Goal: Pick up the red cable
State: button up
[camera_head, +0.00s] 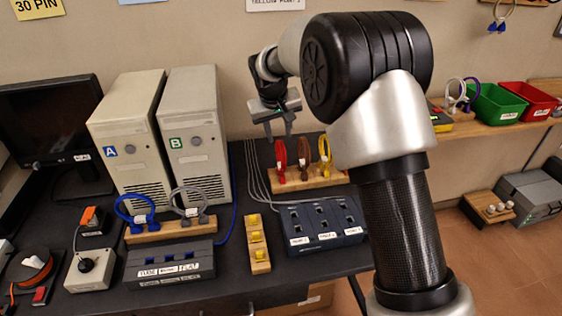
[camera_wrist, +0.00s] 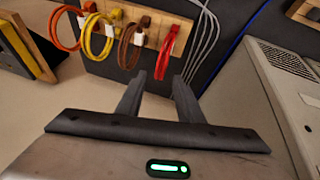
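The red cable (camera_head: 281,159) is a looped cable standing at the left end of a wooden holder (camera_head: 310,182) on the dark table. It also shows in the wrist view (camera_wrist: 168,50), beyond my fingertips and about in line with the gap between them. My gripper (camera_head: 279,134) is above and behind the red cable in the head view. Its two fingers are apart with nothing between them in the wrist view (camera_wrist: 159,84). A brown cable (camera_head: 304,157) and a yellow cable (camera_head: 325,157) stand beside the red one. The wrist view also shows an orange cable (camera_wrist: 65,30).
Grey cables (camera_wrist: 204,40) run close beside the red cable. Two beige computer towers (camera_head: 190,130) stand to the left. A dark socket box (camera_head: 322,222) is in front of the holder. My arm hides part of the table's right side.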

aim_at(280, 142)
jog(key=shift+x, duration=3.5)
grip_shut()
